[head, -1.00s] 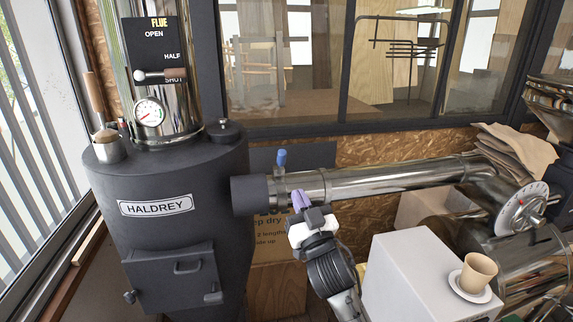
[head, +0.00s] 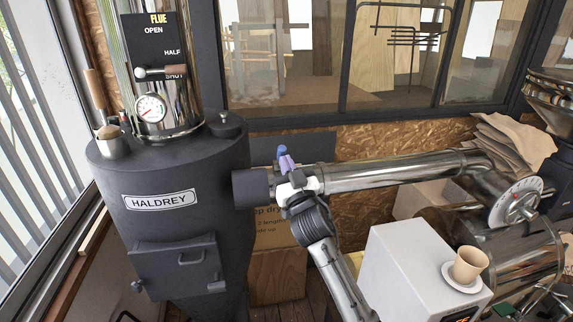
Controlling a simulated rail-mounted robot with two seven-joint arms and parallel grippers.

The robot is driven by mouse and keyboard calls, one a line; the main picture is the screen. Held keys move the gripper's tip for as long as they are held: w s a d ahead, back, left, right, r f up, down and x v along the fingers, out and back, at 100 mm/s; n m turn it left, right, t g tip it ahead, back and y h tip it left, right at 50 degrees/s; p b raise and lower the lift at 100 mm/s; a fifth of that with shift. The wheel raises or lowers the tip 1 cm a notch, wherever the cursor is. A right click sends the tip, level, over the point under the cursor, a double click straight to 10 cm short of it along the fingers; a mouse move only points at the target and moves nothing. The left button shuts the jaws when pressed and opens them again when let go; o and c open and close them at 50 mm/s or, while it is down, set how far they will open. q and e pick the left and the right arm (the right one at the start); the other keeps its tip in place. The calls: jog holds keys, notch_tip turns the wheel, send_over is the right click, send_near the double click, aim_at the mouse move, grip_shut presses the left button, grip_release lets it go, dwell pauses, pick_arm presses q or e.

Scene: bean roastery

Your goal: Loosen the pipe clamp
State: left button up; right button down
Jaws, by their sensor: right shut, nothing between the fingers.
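The pipe clamp sits where the shiny metal pipe (head: 395,173) meets the dark stub (head: 248,188) of the drum-shaped HALDREY unit. Its blue-tipped lever (head: 281,149) stands up above the pipe. My right gripper (head: 286,162) is at the lever, with its purple fingers shut and nothing held between them. The fingers overlap the lever in the head view, and I cannot tell whether they touch it. My gripper and wrist hide most of the clamp band. My left gripper is not in view.
A grey-white box (head: 400,270) with a tan cup (head: 470,264) on a saucer stands to the right of my right arm. The HALDREY unit (head: 185,225) stands at the left, with a gauge (head: 151,108) on its flue. Folded sacks (head: 505,140) lie behind the pipe.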

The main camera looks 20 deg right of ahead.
jog(key=shift+w+d+r, duration=0.1)
jog(key=shift+w+r, duration=0.35)
jog(key=shift+r, duration=0.1)
jog(key=s+r+b+v, duration=0.1)
jog(key=r+b+v, duration=0.1)
jog(key=v, duration=1.1)
jog(key=shift+s+b, duration=0.5)
